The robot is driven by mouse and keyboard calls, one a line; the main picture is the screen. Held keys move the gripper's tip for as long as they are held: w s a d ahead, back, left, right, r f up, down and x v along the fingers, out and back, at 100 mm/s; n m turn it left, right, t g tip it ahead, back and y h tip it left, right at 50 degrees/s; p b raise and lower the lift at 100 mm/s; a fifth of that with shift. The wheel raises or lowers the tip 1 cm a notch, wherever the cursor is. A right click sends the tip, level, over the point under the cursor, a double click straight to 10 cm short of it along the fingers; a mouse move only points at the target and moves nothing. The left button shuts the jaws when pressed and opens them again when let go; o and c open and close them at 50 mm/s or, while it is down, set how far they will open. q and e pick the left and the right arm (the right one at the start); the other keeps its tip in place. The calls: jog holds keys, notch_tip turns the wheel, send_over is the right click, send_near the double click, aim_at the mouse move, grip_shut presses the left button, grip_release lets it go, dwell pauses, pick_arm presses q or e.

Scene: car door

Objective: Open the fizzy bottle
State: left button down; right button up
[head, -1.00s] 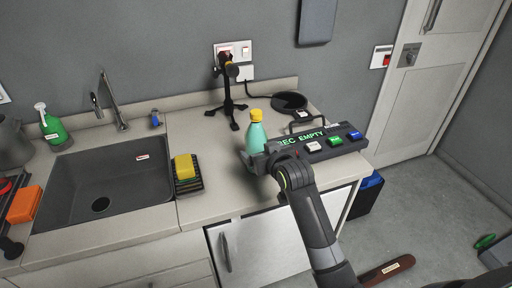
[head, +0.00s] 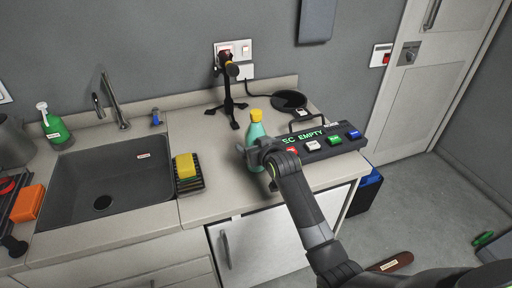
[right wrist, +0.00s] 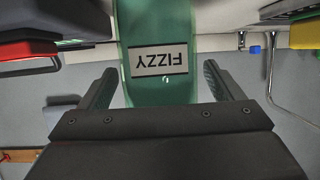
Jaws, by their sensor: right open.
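The fizzy bottle (head: 256,129) is a green bottle with a yellow cap (head: 256,114). It stands upright on the counter near its front edge. In the right wrist view the bottle (right wrist: 158,60) appears upside down with its FIZZY label, and its cap is out of frame. My right gripper (head: 254,153) is low at the bottle's near side and hides its lower part. In the right wrist view the right gripper (right wrist: 160,72) is open, with a finger on each side of the bottle and gaps between. My left gripper is not in view.
A button panel (head: 330,143) with a lit display is just right of the bottle. A black stand (head: 230,100) is behind it. A yellow sponge (head: 185,166) and the sink (head: 130,196) are to the left. The counter between bottle and sponge (head: 215,160) is clear.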

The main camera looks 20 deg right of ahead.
aim_at(258, 119)
jog(key=c, duration=1.4)
jog(key=shift+r, duration=0.1)
jog(key=shift+c, duration=1.3)
notch_tip(258, 119, up, 9)
jog(key=shift+r+b, duration=0.2)
jog(key=shift+b, duration=0.45)
jog(key=shift+s+a+r, duration=0.1)
jog(key=shift+s+r, duration=0.05)
jog(key=shift+r, duration=0.3)
jog(key=s+r, duration=0.3)
jog(key=s, duration=0.5)
jog(key=s+r+m+h, duration=0.1)
jog(key=s+r, duration=0.3)
jog(key=s, duration=0.5)
jog(key=shift+r, duration=0.3)
